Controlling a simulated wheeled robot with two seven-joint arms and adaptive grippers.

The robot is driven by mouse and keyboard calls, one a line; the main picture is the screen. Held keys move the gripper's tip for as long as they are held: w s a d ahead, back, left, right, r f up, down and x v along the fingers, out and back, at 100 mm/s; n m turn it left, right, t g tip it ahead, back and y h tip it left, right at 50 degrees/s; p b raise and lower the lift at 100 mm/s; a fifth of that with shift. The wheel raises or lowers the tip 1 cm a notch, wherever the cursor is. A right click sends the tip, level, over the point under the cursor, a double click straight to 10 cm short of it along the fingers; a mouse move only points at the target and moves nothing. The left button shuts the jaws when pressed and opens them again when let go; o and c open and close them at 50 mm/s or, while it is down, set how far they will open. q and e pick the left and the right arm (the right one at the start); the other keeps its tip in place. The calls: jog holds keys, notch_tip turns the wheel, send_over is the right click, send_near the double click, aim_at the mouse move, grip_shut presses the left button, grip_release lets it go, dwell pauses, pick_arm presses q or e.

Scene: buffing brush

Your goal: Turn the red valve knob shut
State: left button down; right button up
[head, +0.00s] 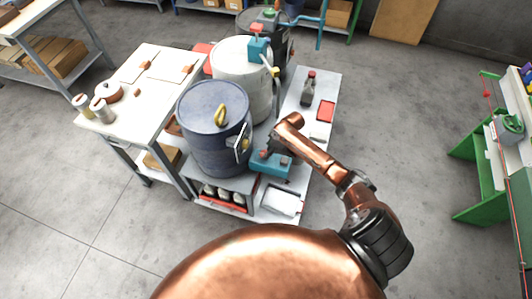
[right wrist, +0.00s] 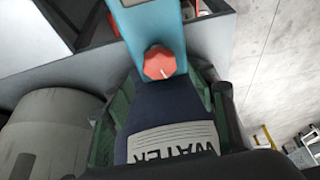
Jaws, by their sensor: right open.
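The red valve knob (right wrist: 158,63) is a small faceted knob with a pale mark, on a teal body (right wrist: 152,22) in the right wrist view. Below it is a dark blue part with a white WATER label (right wrist: 172,143). In the head view a teal unit (head: 270,163) lies at the cart's front, beside the blue drum. My right gripper (head: 277,143) is just above that unit, partly hidden by my arm. In the right wrist view my right gripper (right wrist: 165,88) is open, its dark fingers on either side of the labelled part, below the knob. My left gripper is out of view.
A blue drum (head: 214,116) and a pale drum (head: 242,70) stand left of my right gripper on the cart. A dark bottle (head: 308,88) and a red box (head: 326,110) are behind it. A white table (head: 140,68) stands left; open floor (head: 400,120) lies right.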

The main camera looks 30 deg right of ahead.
aim_at(264, 153)
jog(key=shift+b+x, duration=0.35)
jog(key=shift+x, duration=1.55)
jog(key=shift+c, duration=0.4)
jog(key=c, duration=1.1)
jog(key=m+p, duration=0.2)
jog(key=p, duration=0.1)
jog(key=shift+r+t+h, duration=0.3)
jog(key=shift+o, duration=0.3)
jog(key=shift+f+m+p, duration=0.2)
jog(key=shift+m+p, duration=0.3)
jog(key=shift+p, duration=0.1)
jog(key=shift+c, duration=0.2)
jog(key=o, duration=1.2)
jog(key=shift+c, duration=0.2)
